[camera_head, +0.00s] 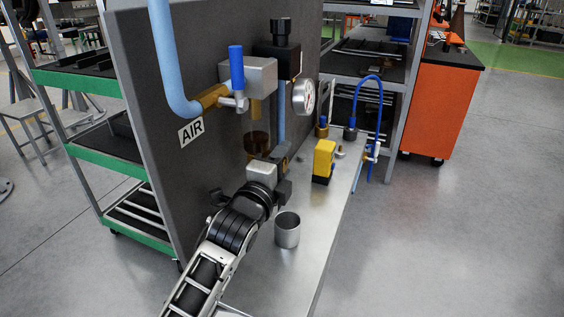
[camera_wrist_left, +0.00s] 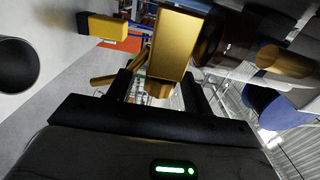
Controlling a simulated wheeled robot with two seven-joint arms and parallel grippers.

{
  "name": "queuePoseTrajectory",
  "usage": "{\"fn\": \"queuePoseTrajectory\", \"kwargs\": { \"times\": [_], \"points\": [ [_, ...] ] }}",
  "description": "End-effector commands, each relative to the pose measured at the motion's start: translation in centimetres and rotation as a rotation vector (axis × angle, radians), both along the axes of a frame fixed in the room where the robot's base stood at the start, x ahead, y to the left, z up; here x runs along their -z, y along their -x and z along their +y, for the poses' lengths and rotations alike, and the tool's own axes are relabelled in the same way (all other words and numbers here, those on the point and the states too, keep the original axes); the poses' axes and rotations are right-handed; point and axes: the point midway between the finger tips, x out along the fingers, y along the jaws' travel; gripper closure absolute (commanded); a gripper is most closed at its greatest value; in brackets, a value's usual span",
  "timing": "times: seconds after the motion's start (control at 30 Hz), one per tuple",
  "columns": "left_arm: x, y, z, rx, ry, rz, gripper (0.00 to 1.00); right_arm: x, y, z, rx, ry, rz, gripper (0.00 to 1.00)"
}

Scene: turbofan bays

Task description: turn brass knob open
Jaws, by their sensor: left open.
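The brass knob (camera_wrist_left: 158,88) shows in the left wrist view as a small gold end below a larger gold block (camera_wrist_left: 170,45). My left gripper (camera_wrist_left: 157,90) is open, with one dark finger on each side of the knob; I cannot tell whether either touches it. In the head view my left gripper (camera_head: 281,160) is just below the amber filter bowl (camera_head: 257,140) on the grey panel. There the knob is mostly hidden by the gripper. My right gripper is in neither view.
A metal cup (camera_head: 287,231) stands on the steel bench (camera_head: 268,277) close to my left arm. A yellow block (camera_head: 323,160) stands farther back. Above are a blue-handled valve (camera_head: 237,68), a gauge (camera_head: 303,96) and a blue hose (camera_head: 168,60).

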Motion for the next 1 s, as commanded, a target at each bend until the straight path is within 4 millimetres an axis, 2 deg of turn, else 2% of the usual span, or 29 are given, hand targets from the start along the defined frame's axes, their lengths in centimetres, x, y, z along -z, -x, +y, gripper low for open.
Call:
{"fn": "queuePoseTrajectory", "kwargs": {
  "times": [0.27, 0.43, 0.57, 0.77, 1.0],
  "points": [
    [0.0, -0.1, 0.0, 0.000, 0.001, 0.000, 0.49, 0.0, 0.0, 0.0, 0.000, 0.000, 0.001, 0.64],
    [0.0, -0.1, 0.0, 0.000, 0.001, 0.000, 0.93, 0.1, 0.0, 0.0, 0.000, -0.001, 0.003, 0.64],
    [0.1, -0.1, 0.0, 0.000, 0.001, -0.003, 0.93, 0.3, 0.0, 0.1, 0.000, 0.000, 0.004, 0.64],
    [0.6, -0.2, 0.0, -0.002, 0.028, -0.082, 0.93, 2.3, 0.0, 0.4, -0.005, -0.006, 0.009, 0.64],
    [0.0, -0.1, 0.0, 0.000, 0.040, -0.120, 0.93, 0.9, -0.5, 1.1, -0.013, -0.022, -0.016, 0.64]
  ]
}}
